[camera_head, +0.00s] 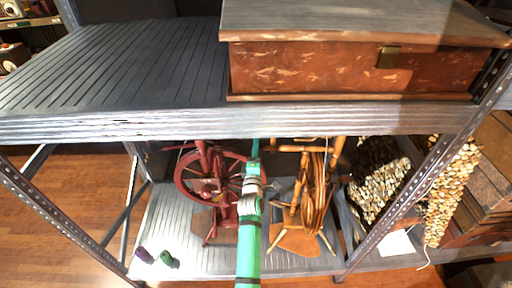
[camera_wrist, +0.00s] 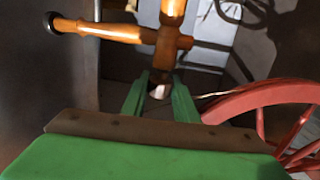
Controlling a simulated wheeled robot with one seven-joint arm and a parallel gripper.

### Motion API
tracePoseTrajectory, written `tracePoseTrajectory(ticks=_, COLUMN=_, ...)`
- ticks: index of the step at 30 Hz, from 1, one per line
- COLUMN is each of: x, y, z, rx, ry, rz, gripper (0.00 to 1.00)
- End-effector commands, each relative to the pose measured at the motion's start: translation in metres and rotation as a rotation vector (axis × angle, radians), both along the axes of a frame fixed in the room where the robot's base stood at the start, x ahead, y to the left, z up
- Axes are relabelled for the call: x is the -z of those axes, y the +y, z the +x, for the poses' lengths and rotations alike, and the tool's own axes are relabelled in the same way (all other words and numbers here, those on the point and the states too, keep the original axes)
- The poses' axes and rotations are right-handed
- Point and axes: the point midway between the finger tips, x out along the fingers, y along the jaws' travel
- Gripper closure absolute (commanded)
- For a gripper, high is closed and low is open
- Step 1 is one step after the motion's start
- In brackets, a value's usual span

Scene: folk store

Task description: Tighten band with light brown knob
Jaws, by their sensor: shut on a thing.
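A light brown wooden spinning wheel (camera_head: 318,190) stands on the lower shelf in the head view. In the wrist view its light brown wood shows as a bar (camera_wrist: 110,32) with a dark end, crossing an upright piece. My gripper (camera_wrist: 160,82) has its green fingers on either side of the lower end of that upright piece, the light brown knob (camera_wrist: 164,58). The fingers are shut on it, and a pale spot shows between them. In the head view my green arm rises between the two wheels, with its tip partly behind the upper shelf edge. The band cannot be made out clearly.
A red spinning wheel (camera_head: 207,183) stands close on the left; its rim (camera_wrist: 270,100) shows right of my gripper. The upper shelf (camera_head: 110,75) bears a wooden chest (camera_head: 340,70). Purple and green spools (camera_head: 165,258) lie lower left. Strings of shells (camera_head: 385,190) hang right.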

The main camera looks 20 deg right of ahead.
Motion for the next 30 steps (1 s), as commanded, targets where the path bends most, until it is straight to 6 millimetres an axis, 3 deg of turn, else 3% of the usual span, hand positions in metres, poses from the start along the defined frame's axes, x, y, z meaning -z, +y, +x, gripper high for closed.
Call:
tracePoseTrajectory(ticks=8, x=-0.0112, y=-0.006, z=0.0004, rx=0.008, ry=-0.079, rz=-0.029, gripper=0.95)
tracePoseTrajectory(ticks=30, x=-0.0043, y=0.0014, z=-0.0014, rx=-0.004, ry=-0.246, rz=-0.095, gripper=0.96)
